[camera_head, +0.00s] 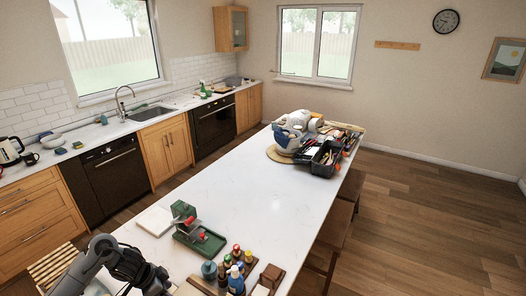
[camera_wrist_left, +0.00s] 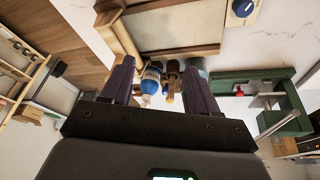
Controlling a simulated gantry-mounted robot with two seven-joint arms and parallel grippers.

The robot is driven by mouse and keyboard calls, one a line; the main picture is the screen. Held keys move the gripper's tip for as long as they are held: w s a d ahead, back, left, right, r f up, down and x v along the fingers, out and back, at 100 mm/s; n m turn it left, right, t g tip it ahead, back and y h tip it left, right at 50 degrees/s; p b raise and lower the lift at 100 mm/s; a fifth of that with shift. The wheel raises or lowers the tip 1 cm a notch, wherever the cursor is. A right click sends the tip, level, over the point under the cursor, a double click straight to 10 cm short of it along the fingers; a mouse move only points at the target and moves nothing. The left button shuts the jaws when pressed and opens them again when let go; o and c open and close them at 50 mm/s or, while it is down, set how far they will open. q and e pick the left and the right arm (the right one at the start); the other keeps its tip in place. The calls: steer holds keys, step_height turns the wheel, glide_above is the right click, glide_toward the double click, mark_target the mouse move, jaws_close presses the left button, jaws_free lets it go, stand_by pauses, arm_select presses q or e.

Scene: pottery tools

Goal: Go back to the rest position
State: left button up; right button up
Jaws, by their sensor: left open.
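My left gripper (camera_wrist_left: 157,66) is open in the left wrist view, with its two dark fingers apart. A blue bottle (camera_wrist_left: 151,78) and a brown bottle (camera_wrist_left: 173,80) appear in the gap between the fingers; I cannot tell how far beyond them they are, and nothing is clearly gripped. In the head view my left arm (camera_head: 115,262) reaches in from the bottom left over the near end of the white counter (camera_head: 235,205), and its fingers are not clear there. My right gripper is not in view.
A green press-like tool (camera_head: 200,238) stands beside several small bottles (camera_head: 236,270) on the near counter. A white slab (camera_head: 155,220) lies left of it. A black tool tray (camera_head: 327,158) and pottery items crowd the far end. The counter's middle is clear.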

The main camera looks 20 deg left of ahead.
arm_select(q)
steer(key=w+d+r+t+h, duration=0.2)
steer(key=w+d+r, duration=0.2)
steer(key=d+r, duration=0.1)
steer(key=w+a+r+n+t+y, duration=0.1)
steer(key=w+a+r+t+y, duration=0.2)
steer(key=w+a, duration=0.3)
steer(key=w+a+r+n+y, duration=0.25)
steer(key=a+y, duration=0.35)
steer(key=a, duration=0.4)
steer(key=s+a+r+n+g+y, duration=0.35)
steer(key=s+a+n+g, duration=0.3)
steer(key=s+a, duration=0.3)
steer(key=s+d+f+m+t+h, duration=0.1)
steer(key=s+d+f+m+t, duration=0.15)
steer(key=d+f, duration=1.05)
steer(key=s+d+f+m+h, duration=0.1)
steer(key=s+d+f+h, duration=0.1)
steer(key=s+d, duration=0.45)
steer(key=s+d+f+m+h, duration=0.15)
steer(key=s+d, duration=0.25)
steer(key=d, duration=0.5)
steer(key=s+d+r+h, duration=0.2)
steer(key=s+d+h, duration=0.1)
steer(key=s+d, duration=1.05)
steer(key=a+p+v, duration=0.1)
steer(key=p+v, duration=0.5)
steer(key=v, duration=0.1)
steer(key=shift+a+n, duration=0.25)
steer(key=shift+n, duration=0.15)
